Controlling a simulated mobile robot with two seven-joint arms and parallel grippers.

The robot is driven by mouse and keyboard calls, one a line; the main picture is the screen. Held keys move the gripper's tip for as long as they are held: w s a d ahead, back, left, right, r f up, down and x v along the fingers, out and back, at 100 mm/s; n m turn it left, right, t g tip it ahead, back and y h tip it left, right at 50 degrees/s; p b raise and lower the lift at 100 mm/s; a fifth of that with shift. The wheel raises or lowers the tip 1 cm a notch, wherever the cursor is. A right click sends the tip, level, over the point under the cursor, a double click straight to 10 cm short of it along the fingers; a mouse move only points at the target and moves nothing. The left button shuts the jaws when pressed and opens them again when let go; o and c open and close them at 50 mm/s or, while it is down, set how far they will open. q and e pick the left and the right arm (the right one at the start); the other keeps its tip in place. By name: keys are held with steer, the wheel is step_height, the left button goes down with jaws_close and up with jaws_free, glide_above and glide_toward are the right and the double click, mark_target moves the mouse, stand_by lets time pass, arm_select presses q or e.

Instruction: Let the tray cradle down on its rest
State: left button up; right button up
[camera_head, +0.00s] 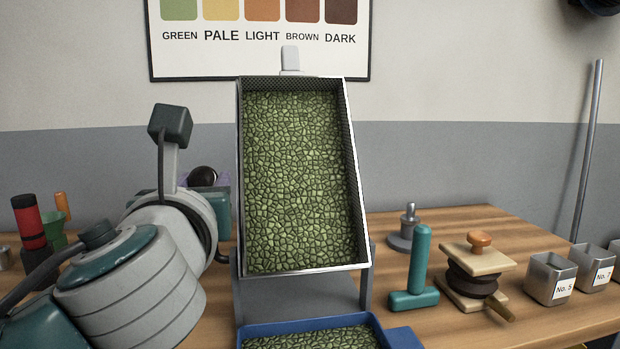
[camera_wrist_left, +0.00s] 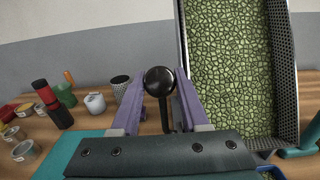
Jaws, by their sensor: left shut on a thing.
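The tray cradle (camera_head: 351,180) is a metal tray with perforated sides, tipped up steeply with its open face toward me. A layer of green beans (camera_head: 300,170) covers its floor. It stands on a grey support (camera_head: 300,295), above a blue bin (camera_head: 255,333) that also holds green beans. In the left wrist view the cradle (camera_wrist_left: 283,70) is right of my gripper. My left gripper (camera_wrist_left: 160,92) has its purple fingers on either side of a black ball knob (camera_wrist_left: 160,80) and is shut on it. In the head view my forearm mostly hides this gripper (camera_head: 203,178). My right gripper is out of view.
Right of the cradle stand a grey weight-like piece (camera_head: 406,230), a teal T-shaped tool (camera_head: 418,275), a wooden-topped device (camera_head: 478,265) and metal cups (camera_head: 550,278). A red and black cylinder (camera_head: 31,222) stands at left. A colour chart (camera_head: 260,40) hangs behind.

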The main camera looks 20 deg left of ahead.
arm_select(q)
jaws_close()
stand_by(0.9)
